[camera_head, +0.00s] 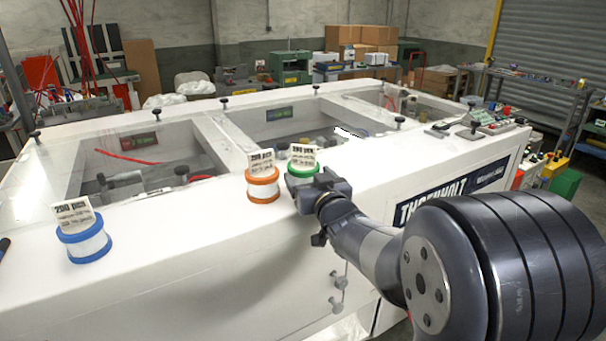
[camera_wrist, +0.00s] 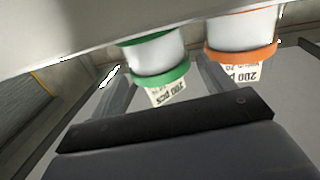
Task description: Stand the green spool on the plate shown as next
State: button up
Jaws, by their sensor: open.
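The green spool (camera_head: 303,168) is white with green rims and a paper tag reading "200 pcs". It stands on the white machine's front ledge. My gripper (camera_head: 308,187) is open right in front of it, hiding its lower part. I cannot tell whether they touch. In the wrist view, which looks upside down, the green spool (camera_wrist: 160,62) shows beyond the dark edge of my gripper (camera_wrist: 165,122), with nothing seen held. No plate is clearly visible. Small lit panels (camera_head: 142,143) (camera_head: 294,112) inside the machine are too small to read.
An orange spool (camera_head: 263,187) stands close left of the green one; it also shows in the wrist view (camera_wrist: 240,50). A blue spool (camera_head: 84,241) stands farther left on the ledge (camera_head: 180,222), with bare ledge between. Black knobs (camera_head: 224,103) stick up along the machine's frame.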

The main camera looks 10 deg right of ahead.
aim_at(303, 170)
jog(key=shift+w+a+f+p, duration=0.15)
jog(key=shift+w+p, duration=0.15)
jog(key=shift+w, duration=0.55)
jog(key=shift+w+f+p, duration=0.15)
jog(key=shift+w+p, duration=0.2)
jog(key=shift+w, duration=0.45)
jog(key=shift+w+a+f+p, duration=0.15)
jog(key=shift+w+p, duration=0.15)
jog(key=shift+w, duration=0.55)
jog(key=c, duration=0.8)
jog(key=shift+r, duration=0.15)
